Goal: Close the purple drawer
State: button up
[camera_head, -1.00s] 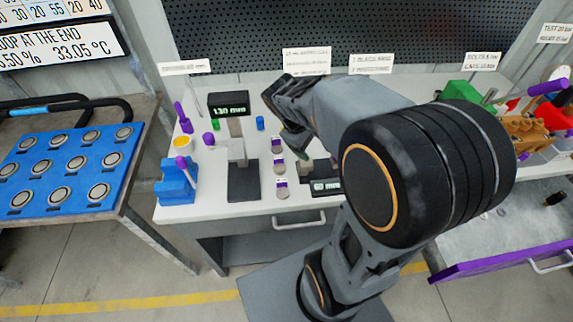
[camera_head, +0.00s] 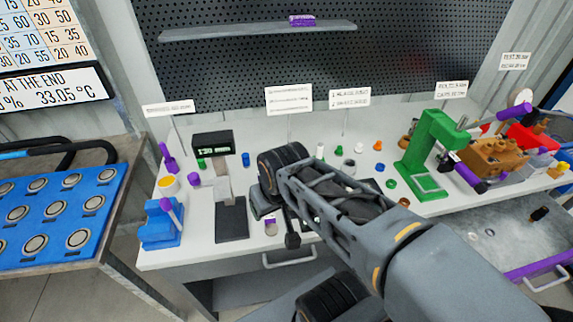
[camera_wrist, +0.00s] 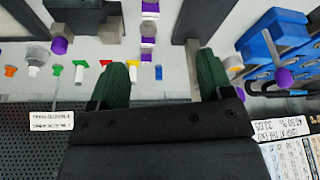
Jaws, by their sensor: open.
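The purple drawer (camera_head: 536,266) is at the lower right in the head view. It is pulled out from under the bench, with its grey inside showing, and its front has a light handle (camera_head: 546,284). A small black and brass piece (camera_head: 540,213) and a few small round bits lie inside. My gripper is over the middle of the bench, left of and apart from the drawer; my arm partly hides it in the head view. In the wrist view my gripper (camera_wrist: 162,82) has two green fingers spread wide with nothing held between them. The drawer is not recognisable there.
The bench top (camera_head: 310,222) holds a gauge stand (camera_head: 231,190), a green press (camera_head: 432,160), a blue block (camera_head: 160,228) and several small coloured parts. A closed drawer handle (camera_head: 290,259) juts out below. A side table with a blue tray (camera_head: 60,210) stands left.

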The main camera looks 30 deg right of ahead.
aim_at(523, 251)
jog(key=z, duration=0.3)
jog(key=k, duration=0.35)
jog(key=z, duration=0.95)
jog(key=k, duration=0.95)
jog(key=z, duration=1.35)
jog(key=i, duration=0.85)
jog(key=z, duration=1.1)
jog(key=k, duration=0.65)
jog(key=u, duration=1.05)
jog(key=i, duration=0.5)
jog(key=u, duration=0.05)
